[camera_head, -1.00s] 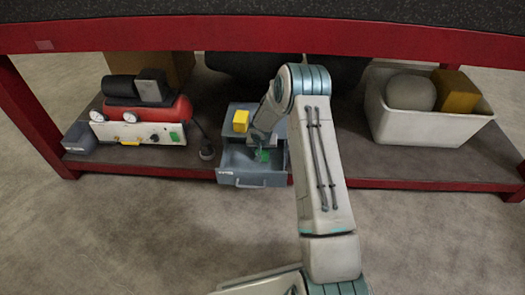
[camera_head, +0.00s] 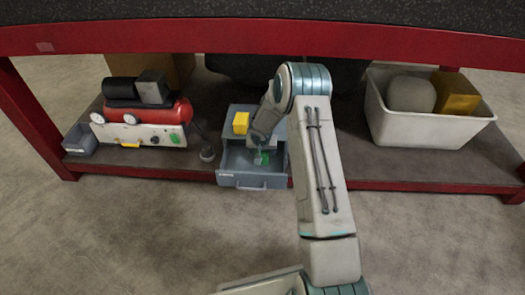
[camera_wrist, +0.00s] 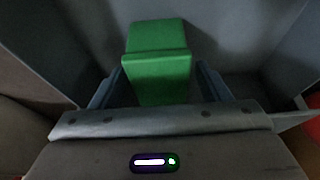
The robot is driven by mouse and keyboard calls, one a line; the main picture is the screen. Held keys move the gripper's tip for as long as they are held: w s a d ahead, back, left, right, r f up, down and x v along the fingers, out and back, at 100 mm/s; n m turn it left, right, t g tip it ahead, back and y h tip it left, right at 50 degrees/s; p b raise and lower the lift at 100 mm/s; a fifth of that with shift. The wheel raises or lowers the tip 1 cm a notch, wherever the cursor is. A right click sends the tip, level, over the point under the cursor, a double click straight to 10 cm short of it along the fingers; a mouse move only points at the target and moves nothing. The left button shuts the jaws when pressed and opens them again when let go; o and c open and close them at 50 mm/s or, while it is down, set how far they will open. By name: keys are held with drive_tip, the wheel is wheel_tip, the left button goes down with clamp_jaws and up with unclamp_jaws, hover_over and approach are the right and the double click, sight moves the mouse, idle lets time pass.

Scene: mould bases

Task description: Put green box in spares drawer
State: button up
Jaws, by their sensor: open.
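The green box (camera_head: 262,159) is inside the open drawer (camera_head: 240,181) of the grey-blue cabinet under the bench. In the wrist view the green box (camera_wrist: 158,75) lies between the two fingers of my gripper (camera_wrist: 160,88), with a gap on at least one side. My gripper (camera_head: 260,150) is open and reaches down into the drawer. The wrist view shows the drawer's grey walls around the box. The label on the drawer front is too small to read. My arm hides the right side of the cabinet.
A yellow box (camera_head: 241,122) stands on the cabinet top, beside my wrist. A red compressor (camera_head: 145,112) and a small grey bin (camera_head: 80,141) are to the left. A white bin (camera_head: 430,131) with a grey round thing and a yellow block is to the right. The red bench beam (camera_head: 200,41) runs above.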

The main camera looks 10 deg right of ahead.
drive_tip(key=s+r+p, duration=0.1)
drive_tip(key=s+r, duration=0.5)
drive_tip(key=r, duration=0.3)
drive_tip(key=s+r+n+g+h+p, duration=0.1)
drive_tip(key=s+r, duration=0.4)
drive_tip(key=r, duration=0.3)
drive_tip(key=s+r+p, duration=0.1)
drive_tip(key=s+r, duration=0.5)
drive_tip(key=r, duration=0.3)
drive_tip(key=s+a+r+n+g+y, duration=0.1)
drive_tip(key=s+a+r, duration=0.1)
drive_tip(key=s, duration=0.8)
drive_tip(key=s+a+r+n+g+y, duration=0.1)
drive_tip(key=s+r, duration=0.4)
drive_tip(key=s, duration=0.6)
drive_tip(key=shift+s+a+r+n, duration=0.15)
drive_tip(key=shift+s+a+n, duration=0.2)
drive_tip(key=shift+a, duration=0.35)
drive_tip(key=shift+w, duration=0.1)
